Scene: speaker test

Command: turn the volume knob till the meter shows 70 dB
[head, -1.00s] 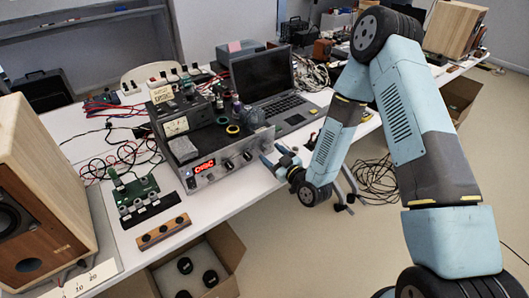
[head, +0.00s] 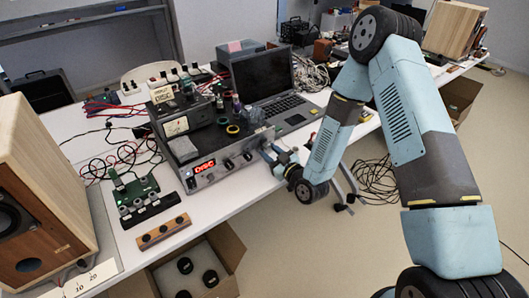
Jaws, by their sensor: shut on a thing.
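The silver amplifier (head: 222,170) stands on the white bench, its front panel facing the near edge. Its red display (head: 203,167) is lit, but the characters are too small to read surely. Two dark knobs (head: 229,165) show on the panel right of the display. My gripper (head: 266,153) is at the panel's right end, shut on a knob that its fingers mostly hide. A boxy analog meter (head: 175,127) with a pale dial sits on top of the amplifier; its reading cannot be made out. Which instrument gives dB is not clear.
An open laptop (head: 283,106) stands behind the gripper. A green circuit board (head: 134,190) with wires lies left of the amplifier. A wooden speaker (head: 40,180) stands at the left edge. A cardboard box (head: 225,245) sits below the bench's front edge.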

